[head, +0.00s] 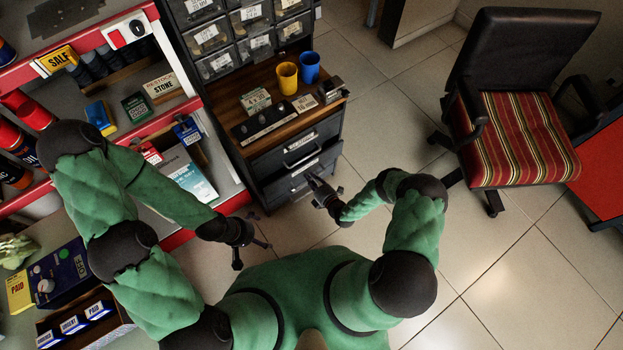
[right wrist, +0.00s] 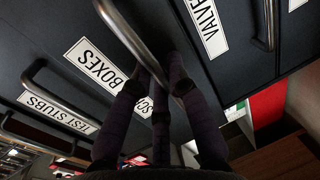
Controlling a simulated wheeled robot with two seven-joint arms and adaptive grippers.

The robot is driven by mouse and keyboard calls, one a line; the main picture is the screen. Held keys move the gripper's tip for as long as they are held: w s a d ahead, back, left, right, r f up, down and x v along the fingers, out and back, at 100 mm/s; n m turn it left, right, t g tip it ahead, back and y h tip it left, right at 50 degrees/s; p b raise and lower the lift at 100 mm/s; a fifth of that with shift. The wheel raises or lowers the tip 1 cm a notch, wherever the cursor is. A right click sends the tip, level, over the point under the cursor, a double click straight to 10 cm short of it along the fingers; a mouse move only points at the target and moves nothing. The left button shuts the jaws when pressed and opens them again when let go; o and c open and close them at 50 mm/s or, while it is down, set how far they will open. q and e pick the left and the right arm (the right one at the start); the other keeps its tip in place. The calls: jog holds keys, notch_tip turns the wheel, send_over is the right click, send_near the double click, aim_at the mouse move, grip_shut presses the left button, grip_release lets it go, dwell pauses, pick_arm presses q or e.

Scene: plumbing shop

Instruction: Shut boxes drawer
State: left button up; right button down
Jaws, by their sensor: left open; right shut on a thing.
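The dark drawer cabinet (head: 262,172) stands at the upper middle of the head view. In the right wrist view the boxes drawer has a white label (right wrist: 98,68) reading BOXES, partly covered by my fingers, and a grey bar handle (right wrist: 128,36). My right gripper (head: 315,186) is at the cabinet's lower front. Its dark fingers, also in the right wrist view (right wrist: 160,85), are shut on that handle. I cannot tell how far the drawer stands out. My left gripper (head: 251,246) is open and empty, to the left and apart from the drawer fronts.
Drawers labelled TEST STUBS (right wrist: 58,112) and VALVE (right wrist: 207,22) adjoin it. A red-edged shelf (head: 200,170) is close on the left. A striped chair (head: 520,140) stands right; tiled floor between is free.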

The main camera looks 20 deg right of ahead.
aim_at(306, 172)
jog(key=x, duration=0.4)
jog(key=shift+r, duration=0.4)
jog(key=c, duration=1.6)
grip_release()
jog(key=shift+w+d, duration=0.1)
jog(key=o, duration=0.4)
jog(key=v, duration=1.2)
